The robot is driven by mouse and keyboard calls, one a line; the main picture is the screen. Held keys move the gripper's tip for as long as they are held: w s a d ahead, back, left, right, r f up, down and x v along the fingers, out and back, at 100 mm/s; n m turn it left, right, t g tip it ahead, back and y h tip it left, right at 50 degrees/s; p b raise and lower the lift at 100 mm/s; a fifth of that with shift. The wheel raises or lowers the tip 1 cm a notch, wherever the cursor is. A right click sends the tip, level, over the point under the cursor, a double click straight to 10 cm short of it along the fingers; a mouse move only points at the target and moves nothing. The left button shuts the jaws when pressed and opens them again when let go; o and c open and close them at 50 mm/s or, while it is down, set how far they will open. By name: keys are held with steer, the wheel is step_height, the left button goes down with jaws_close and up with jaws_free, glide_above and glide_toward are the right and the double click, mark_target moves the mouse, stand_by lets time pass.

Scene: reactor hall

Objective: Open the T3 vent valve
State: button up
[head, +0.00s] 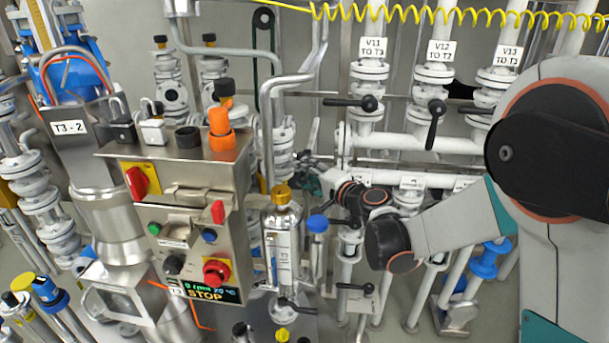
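A "T3 - 2" label (65,127) is on a grey metal housing at the left. No label reading "vent" is legible, so I cannot tell which valve is the T3 vent valve. A yellow-orange fitting (282,193) sits on top of a steel cylinder (283,240), under a bent steel pipe. My gripper (308,163) is at the end of my arm, behind and to the right of this pipe. It is small and partly hidden, and its finger opening is unclear.
Black-handled valves labelled V11 (370,103), V12 (436,110) and V13 stand behind my arm. A yellow coiled hose (430,14) crosses the top. Pipes crowd the area.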

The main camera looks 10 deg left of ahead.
steer(key=shift+w+a, duration=0.4)
steer(key=shift+a, duration=0.05)
jaws_close()
steer(key=shift+f, duration=0.1)
